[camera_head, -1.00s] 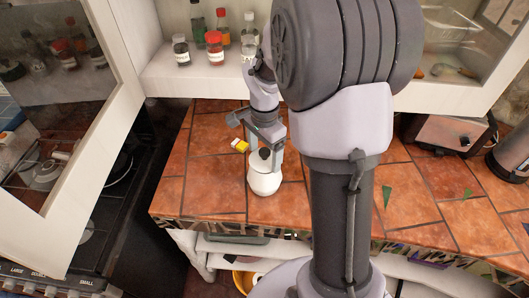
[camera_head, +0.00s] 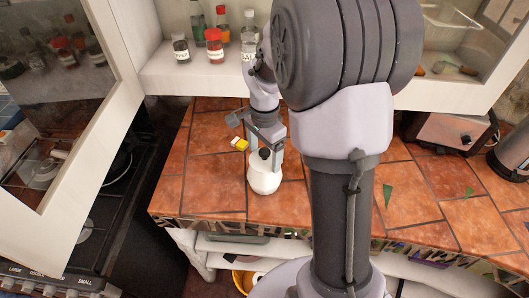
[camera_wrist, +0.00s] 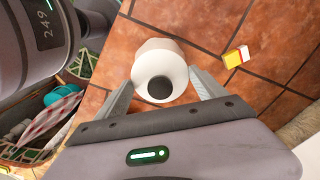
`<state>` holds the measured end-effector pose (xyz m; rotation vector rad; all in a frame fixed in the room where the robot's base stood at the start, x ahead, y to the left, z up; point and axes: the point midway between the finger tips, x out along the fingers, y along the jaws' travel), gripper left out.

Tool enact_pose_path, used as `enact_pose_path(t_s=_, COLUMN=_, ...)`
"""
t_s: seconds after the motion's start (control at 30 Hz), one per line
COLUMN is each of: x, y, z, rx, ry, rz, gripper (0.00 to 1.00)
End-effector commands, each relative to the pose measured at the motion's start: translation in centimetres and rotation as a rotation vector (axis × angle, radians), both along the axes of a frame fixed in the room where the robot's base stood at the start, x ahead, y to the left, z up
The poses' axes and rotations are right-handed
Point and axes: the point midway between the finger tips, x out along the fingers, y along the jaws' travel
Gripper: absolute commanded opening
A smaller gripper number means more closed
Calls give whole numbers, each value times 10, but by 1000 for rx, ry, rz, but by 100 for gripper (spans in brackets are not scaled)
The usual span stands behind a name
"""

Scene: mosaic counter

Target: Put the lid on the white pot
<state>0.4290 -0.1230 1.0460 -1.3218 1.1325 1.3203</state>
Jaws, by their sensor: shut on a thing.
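The white pot (camera_head: 265,182) stands upright on the tiled counter, below my gripper (camera_head: 264,158). The white lid (camera_wrist: 141,78) has a round dark knob (camera_wrist: 160,89), which faces my wrist camera. My gripper's two fingers are shut on the lid, one on each side of it. The lid is over the pot's mouth, roughly centred. In the wrist view the white pot side (camera_wrist: 158,45) shows just beyond the lid. I cannot tell whether the lid touches the rim; the fingers and lid hide the seam.
A small yellow and white box (camera_head: 239,144) lies on the counter just behind and left of the pot. Bottles (camera_head: 214,46) stand on the shelf behind. A toaster (camera_head: 449,131) is at the right. The counter's front edge (camera_head: 240,221) is near the pot.

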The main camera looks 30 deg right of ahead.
Motion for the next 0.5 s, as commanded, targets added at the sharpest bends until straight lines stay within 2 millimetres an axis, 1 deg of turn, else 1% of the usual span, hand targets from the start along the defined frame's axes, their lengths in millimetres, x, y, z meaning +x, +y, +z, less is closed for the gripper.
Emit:
enact_pose_path(t_s=0.37, x=0, y=0, z=-2, rx=0, ry=0, rz=0, gripper=39)
enact_pose_path(t_s=0.4, x=0, y=0, z=-2, rx=0, ry=0, rz=0, gripper=84)
enact_pose_path(t_s=0.47, x=0, y=0, z=-2, rx=0, ry=0, rz=0, gripper=96)
enact_pose_path(t_s=0.5, x=0, y=0, z=-2, rx=0, ry=0, rz=0, gripper=100)
